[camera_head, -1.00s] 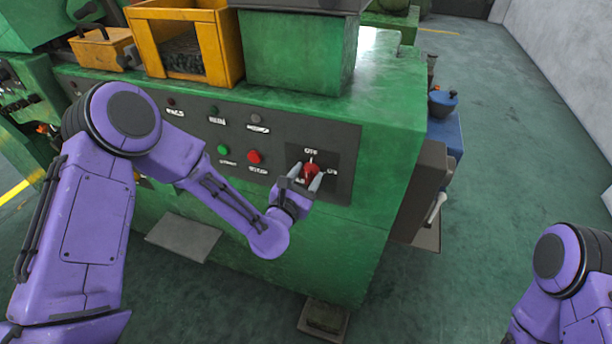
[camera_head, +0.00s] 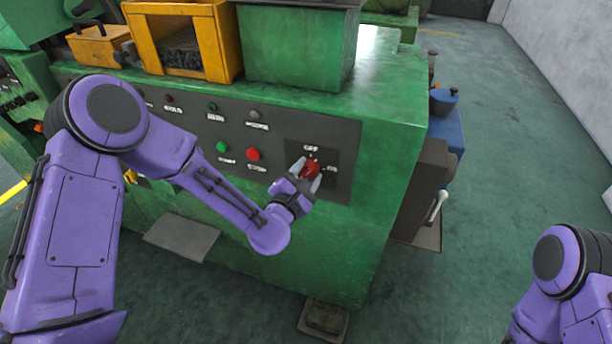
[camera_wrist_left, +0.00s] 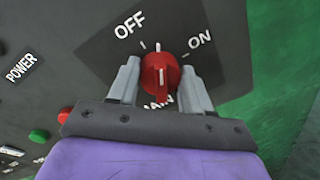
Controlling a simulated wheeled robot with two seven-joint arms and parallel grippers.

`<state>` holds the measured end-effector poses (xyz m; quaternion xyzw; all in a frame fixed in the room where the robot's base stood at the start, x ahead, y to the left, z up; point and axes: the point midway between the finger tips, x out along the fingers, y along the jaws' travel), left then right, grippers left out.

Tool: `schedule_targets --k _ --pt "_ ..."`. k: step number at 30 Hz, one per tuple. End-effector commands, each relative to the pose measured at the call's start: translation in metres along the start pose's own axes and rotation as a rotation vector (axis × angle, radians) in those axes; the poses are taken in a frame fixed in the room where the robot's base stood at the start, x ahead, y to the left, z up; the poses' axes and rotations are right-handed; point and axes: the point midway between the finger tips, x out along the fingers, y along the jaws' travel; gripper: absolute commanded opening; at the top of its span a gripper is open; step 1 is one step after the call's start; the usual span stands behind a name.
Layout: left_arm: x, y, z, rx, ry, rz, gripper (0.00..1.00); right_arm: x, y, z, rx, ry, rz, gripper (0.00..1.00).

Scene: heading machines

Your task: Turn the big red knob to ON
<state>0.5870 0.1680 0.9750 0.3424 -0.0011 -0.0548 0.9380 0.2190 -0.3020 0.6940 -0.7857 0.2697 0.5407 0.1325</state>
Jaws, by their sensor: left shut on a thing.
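The big red knob (camera_head: 311,169) sits on a dark plate at the right end of the green machine's panel. OFF is printed above it and ON to its right. In the left wrist view the knob (camera_wrist_left: 160,73) stands between the two grey fingers of my left gripper (camera_wrist_left: 160,75), which is shut on it. A white mark at the knob's top edge lies between the OFF and ON labels. The MAIN label below is partly hidden. In the head view my left gripper (camera_head: 307,175) reaches the knob from below left. My right gripper is out of view.
A green button (camera_head: 222,147) and a red button (camera_head: 254,154) sit left of the knob, with small lamps above. A yellow bin (camera_head: 222,45) stands on the machine. Open floor lies to the right.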

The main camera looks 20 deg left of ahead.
Motion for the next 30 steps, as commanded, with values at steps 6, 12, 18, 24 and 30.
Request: schedule_targets --k 6,12,18,24,30 --pt "0.000 -0.002 0.000 0.202 0.015 -0.005 0.19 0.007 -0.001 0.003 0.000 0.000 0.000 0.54" --pt "0.000 -0.003 0.000 0.393 0.028 -0.009 0.19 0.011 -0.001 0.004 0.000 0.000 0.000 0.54" --pt "0.000 -0.004 0.000 0.583 0.043 -0.012 0.19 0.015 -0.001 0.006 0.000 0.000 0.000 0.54" --pt "0.000 -0.005 0.000 0.764 0.057 -0.015 0.19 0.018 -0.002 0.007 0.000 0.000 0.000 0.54" --pt "0.000 -0.006 0.000 0.916 0.069 -0.018 0.19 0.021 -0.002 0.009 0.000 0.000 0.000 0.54"
